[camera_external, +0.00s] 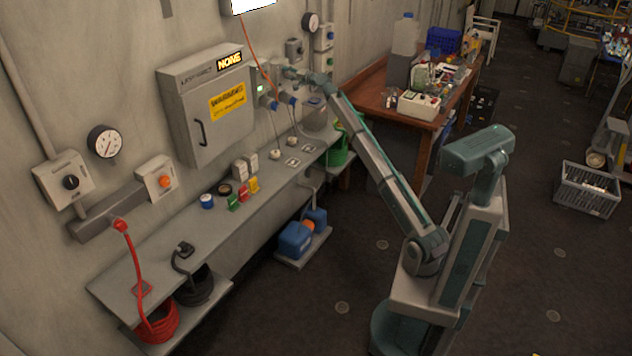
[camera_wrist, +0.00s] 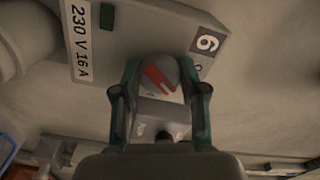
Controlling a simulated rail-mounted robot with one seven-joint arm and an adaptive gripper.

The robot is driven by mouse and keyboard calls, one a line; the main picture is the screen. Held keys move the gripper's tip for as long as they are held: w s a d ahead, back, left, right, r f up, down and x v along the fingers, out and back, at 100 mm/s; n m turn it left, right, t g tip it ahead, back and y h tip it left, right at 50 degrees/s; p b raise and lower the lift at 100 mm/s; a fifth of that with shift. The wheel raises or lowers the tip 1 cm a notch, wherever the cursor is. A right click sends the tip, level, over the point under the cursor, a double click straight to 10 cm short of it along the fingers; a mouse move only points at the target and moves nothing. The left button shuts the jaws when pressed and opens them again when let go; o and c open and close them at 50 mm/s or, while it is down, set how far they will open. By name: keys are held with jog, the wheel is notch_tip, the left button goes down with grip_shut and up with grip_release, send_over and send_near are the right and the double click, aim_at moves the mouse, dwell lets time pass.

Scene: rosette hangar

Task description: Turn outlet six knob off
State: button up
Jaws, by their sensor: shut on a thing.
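The outlet six knob (camera_wrist: 160,78) is round and grey with a red mark, and it shows in the wrist view on a pale outlet box (camera_wrist: 150,28) labelled 6. The red mark lies tilted in this view. My gripper (camera_wrist: 160,68) has its two teal fingers on either side of the knob, shut on it. In the external view my gripper (camera_external: 290,72) is at the wall, right of the grey cabinet; the knob cannot be made out there.
The "230 V 16 A" label (camera_wrist: 78,40) and a small dark green indicator (camera_wrist: 106,17) are on the box. The grey cabinet (camera_external: 208,110) with a warning sign stands left of my gripper. The shelf (camera_external: 225,215) below holds several small items. A wooden table (camera_external: 372,100) stands right.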

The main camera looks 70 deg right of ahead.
jog(key=n+b, duration=0.4)
jog(key=shift+f+n, duration=0.2)
jog(key=shift+n, duration=0.1)
jog(key=shift+r+n+b, duration=0.15)
jog(key=shift+n+b, duration=0.9)
jog(key=shift+n, duration=0.45)
jog(key=shift+r, duration=0.1)
jog(key=o, duration=1.1)
jog(key=shift+o, duration=0.2)
jog(key=shift+s, duration=0.1)
jog(key=v, duration=1.1)
jog(key=shift+s, duration=0.4)
